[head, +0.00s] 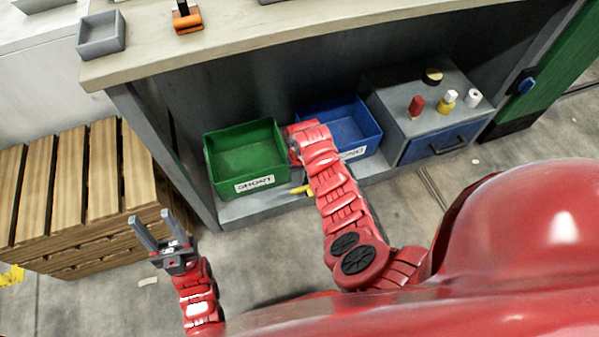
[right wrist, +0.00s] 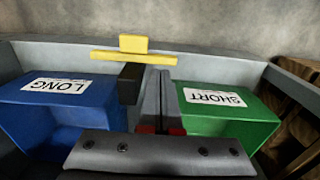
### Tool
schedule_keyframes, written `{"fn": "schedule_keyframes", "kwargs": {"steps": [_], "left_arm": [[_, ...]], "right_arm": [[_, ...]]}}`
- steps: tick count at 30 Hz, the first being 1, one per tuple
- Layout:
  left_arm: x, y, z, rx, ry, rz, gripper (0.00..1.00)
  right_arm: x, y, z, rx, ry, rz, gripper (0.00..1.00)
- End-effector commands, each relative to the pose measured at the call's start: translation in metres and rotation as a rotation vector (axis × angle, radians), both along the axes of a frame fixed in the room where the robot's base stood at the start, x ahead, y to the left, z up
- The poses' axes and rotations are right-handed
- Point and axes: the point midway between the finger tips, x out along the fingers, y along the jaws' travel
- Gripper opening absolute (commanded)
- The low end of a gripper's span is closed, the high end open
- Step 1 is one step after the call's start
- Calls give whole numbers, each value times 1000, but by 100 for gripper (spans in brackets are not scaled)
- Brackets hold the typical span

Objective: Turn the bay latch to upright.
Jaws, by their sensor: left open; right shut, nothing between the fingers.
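The bay latch appears to be the yellow piece (head: 302,189) at the front edge of the low shelf, partly hidden by my right arm in the head view. In the right wrist view the yellow bar (right wrist: 133,55) lies crosswise, with a small yellow block on it and a dark block beside my fingers. My right gripper (right wrist: 160,78) is shut and empty, its fingertips close to the bar; I cannot tell whether they touch. In the head view its fingers are hidden. My left gripper (head: 151,215) is open and empty, left of the shelf.
A green SHORT bin (head: 243,160) and a blue LONG bin (head: 350,125) stand on the shelf beside my right gripper. A grey drawer cabinet (head: 425,105) with small bottles stands to the right. Wooden pallets (head: 85,190) lie at the left. The worktop (head: 220,30) overhangs the shelf.

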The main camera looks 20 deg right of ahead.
Motion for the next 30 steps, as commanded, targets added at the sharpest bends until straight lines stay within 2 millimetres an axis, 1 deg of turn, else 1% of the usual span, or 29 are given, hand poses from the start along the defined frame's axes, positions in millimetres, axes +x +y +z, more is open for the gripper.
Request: {"fn": "schedule_keyframes", "kwargs": {"steps": [1,6,12,16,30], "left_arm": [[0,0,-9,0,0,0,50],[0,0,-23,0,0,0,50],[0,0,-33,3,-3,0,50],[-1,0,-35,5,-4,1,50],[0,0,-31,2,-2,1,50]], "right_arm": [[-1,1,-15,1,5,0,0],[-1,1,-45,1,4,0,0],[0,0,-65,0,2,-1,0],[0,1,-68,1,-1,1,0],[-2,1,-67,-10,-1,3,0]]}}
